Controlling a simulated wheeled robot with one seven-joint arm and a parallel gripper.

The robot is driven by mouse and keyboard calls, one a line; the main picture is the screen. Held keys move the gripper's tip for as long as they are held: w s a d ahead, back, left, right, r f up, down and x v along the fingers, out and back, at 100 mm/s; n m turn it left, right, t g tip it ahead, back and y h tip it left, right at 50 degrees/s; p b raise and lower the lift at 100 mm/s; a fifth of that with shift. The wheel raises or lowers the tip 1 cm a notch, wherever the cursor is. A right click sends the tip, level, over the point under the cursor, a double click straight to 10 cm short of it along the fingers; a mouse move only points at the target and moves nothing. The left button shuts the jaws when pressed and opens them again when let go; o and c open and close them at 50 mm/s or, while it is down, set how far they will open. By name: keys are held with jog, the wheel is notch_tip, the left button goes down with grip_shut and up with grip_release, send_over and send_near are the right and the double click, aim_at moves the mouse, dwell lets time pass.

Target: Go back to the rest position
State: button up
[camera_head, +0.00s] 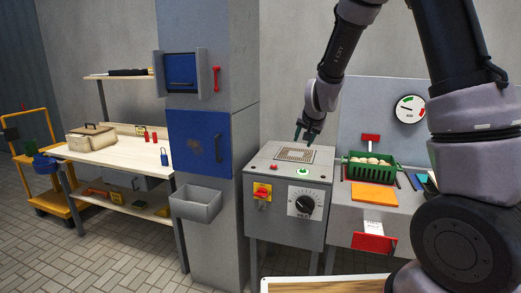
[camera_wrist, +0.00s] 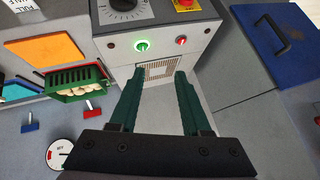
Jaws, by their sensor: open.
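My gripper (camera_head: 308,131) hangs above the grey machine with the square grate on its top (camera_head: 297,155). In the wrist view my gripper (camera_wrist: 162,76) is open, its two dark green fingers apart with nothing between them. The grate (camera_wrist: 158,69) shows between and beyond the fingertips. My arm reaches in from the upper right of the head view.
A green basket (camera_head: 371,169) of potatoes stands on the counter right of the machine, behind an orange board (camera_head: 373,194). The machine front has a black dial (camera_head: 305,204) and a red switch. A blue-doored cabinet (camera_head: 205,141) and wooden workbench (camera_head: 112,155) stand left.

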jog(key=s+d+r+y, duration=0.1)
jog(key=s+d+r, duration=0.2)
jog(key=s+r, duration=0.45)
jog(key=s+d+r+y, duration=0.1)
jog(key=s+d+r, duration=0.1)
jog(key=s+r, duration=0.55)
jog(key=s+d+r, duration=0.2)
jog(key=s, duration=0.6)
jog(key=s+d+r+g, duration=0.1)
jog(key=s+d+r, duration=0.1)
jog(key=s, duration=0.6)
jog(key=shift+s+d+r+n+h, duration=0.2)
jog(key=shift+d+n+h, duration=0.1)
jog(key=shift+d+h, duration=0.1)
